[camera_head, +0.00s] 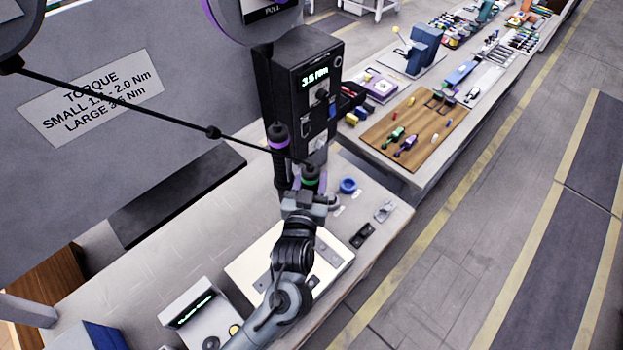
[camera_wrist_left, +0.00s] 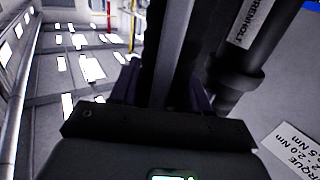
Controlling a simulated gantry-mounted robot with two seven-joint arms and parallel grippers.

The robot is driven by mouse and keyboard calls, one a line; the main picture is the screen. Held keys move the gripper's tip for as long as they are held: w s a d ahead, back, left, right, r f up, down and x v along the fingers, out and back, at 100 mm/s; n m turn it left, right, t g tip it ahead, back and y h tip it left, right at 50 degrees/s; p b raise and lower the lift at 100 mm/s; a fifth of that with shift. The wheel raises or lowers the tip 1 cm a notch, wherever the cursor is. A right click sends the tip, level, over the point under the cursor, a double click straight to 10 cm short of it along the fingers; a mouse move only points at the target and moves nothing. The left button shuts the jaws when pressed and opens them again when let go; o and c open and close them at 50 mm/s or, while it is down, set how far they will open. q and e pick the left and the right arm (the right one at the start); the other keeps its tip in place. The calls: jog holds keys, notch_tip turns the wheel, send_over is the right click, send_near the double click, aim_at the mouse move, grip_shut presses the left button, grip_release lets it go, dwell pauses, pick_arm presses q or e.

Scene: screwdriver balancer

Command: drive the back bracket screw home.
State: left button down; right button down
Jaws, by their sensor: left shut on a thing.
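In the head view my left gripper (camera_head: 308,197) is shut on a dark screwdriver with a green band (camera_head: 311,178). The left wrist view shows dark tool shafts close beyond the gripper (camera_wrist_left: 165,95). A second screwdriver with a purple band (camera_head: 278,142) hangs just left of the held one. A pale plate (camera_head: 333,257) lies on the bench below, largely behind my arm. The back bracket screw cannot be made out. My right gripper is out of view.
A blue ring-shaped dish (camera_head: 348,185) and small dark parts (camera_head: 362,235) lie right of the gripper. A small box with a green display (camera_head: 197,312) stands front left. A cable runs across to the screwdrivers. A torque sign (camera_head: 90,97) hangs on the grey panel.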

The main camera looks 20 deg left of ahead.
pick_arm(q)
jog(key=shift+d+f, duration=0.1)
jog(key=shift+f, duration=0.1)
jog(key=shift+f, duration=0.65)
jog(key=shift+f+b, duration=0.25)
jog(key=shift+b, duration=0.1)
jog(key=shift+f, duration=0.65)
jog(key=shift+f+b, duration=0.15)
jog(key=shift+b, duration=0.15)
dwell(0.6)
